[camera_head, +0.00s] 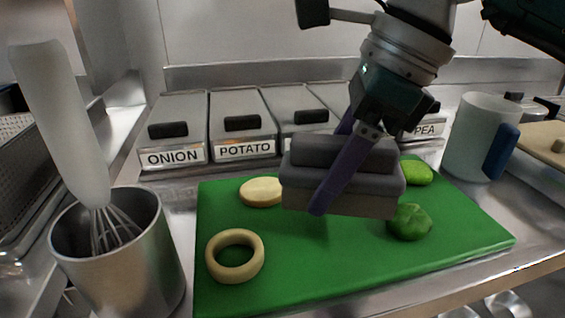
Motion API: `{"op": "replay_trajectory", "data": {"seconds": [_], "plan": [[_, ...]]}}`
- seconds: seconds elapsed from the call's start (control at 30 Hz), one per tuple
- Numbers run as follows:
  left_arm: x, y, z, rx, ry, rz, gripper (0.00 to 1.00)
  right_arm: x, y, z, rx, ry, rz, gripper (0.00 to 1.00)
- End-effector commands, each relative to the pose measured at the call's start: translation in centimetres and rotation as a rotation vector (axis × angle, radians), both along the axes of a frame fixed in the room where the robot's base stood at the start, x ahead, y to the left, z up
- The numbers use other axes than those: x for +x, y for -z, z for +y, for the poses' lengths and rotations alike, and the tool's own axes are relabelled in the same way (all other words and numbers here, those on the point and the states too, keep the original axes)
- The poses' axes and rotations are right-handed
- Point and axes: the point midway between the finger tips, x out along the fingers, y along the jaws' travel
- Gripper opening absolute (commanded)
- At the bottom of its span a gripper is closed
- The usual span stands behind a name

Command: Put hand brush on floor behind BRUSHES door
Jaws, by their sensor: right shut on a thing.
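A grey two-tiered block, which looks like the hand brush (372,190), is held in the air over the green cutting board. My right gripper (330,188) reaches down from the upper right and is shut on it, with a purple finger crossing its near face. The far finger is mostly hidden behind the block. The block hides part of the board and of the bins behind. No door marked BRUSHES and no floor area behind one can be made out. My left gripper is not in view.
The green cutting board (300,265) holds an onion ring (235,256), a pale slice (261,191) and green vegetable pieces (409,222). Lidded bins marked ONION (172,135) and POTATO (243,130) stand behind. A metal pot (125,262) with a whisk (70,130) is left; a jug (478,138) is right.

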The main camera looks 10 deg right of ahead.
Motion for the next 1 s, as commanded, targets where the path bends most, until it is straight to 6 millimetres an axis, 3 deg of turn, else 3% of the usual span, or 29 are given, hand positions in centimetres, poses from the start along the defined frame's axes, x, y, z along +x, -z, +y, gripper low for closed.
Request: {"op": "replay_trajectory", "data": {"seconds": [0.23,0.6,0.63,0.9,1.0], "plan": [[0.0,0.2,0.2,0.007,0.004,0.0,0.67,-0.1,3.6,0.0,0.0,0.0,0.003,0.0],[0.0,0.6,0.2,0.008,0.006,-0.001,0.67,0.0,4.3,0.0,-0.001,-0.001,0.0,0.0],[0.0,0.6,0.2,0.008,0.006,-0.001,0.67,0.0,4.3,0.0,-0.001,-0.001,0.001,0.61],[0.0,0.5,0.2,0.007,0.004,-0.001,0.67,0.0,4.2,0.0,-0.001,0.0,0.001,0.9],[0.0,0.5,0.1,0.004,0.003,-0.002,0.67,0.0,4.2,0.0,-0.001,0.0,0.001,0.9]]}}
